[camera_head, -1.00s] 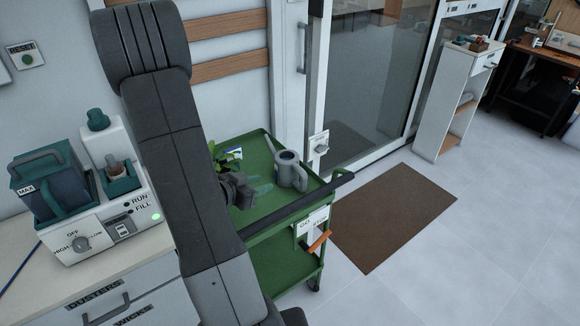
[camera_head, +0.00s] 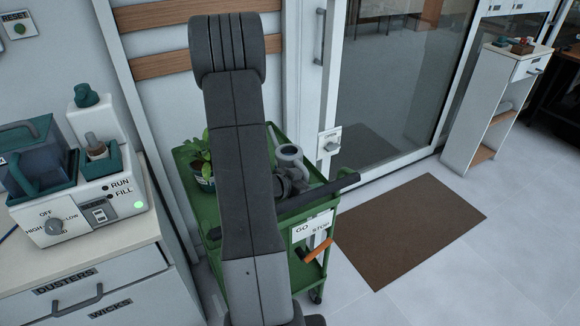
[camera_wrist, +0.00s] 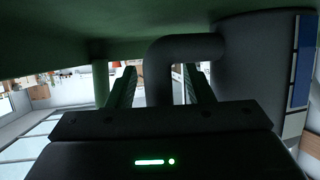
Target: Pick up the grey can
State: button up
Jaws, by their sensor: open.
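The grey can (camera_head: 290,158) is a watering can standing on the upper tray of the green cart (camera_head: 182,158). My arm hides part of it. My gripper is at the can's near side in the head view, with its fingertips mostly hidden there. In the wrist view, the can's dark body (camera_wrist: 262,60) fills the right side, and its curved handle (camera_wrist: 158,55) reaches down between the two fingers. My gripper (camera_wrist: 160,78) is open, with one finger on each side of the handle. I cannot tell whether either finger touches it.
A potted plant (camera_head: 201,160) stands on the tray left of my arm. The cart's push handle (camera_head: 325,190) juts right. A counter with a machine (camera_head: 100,195) is at left. A brown mat (camera_head: 410,228) lies on clear floor at right, before the glass door.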

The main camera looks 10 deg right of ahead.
jog(key=c, duration=0.9)
grip_shut()
jog(key=shift+r, duration=0.15)
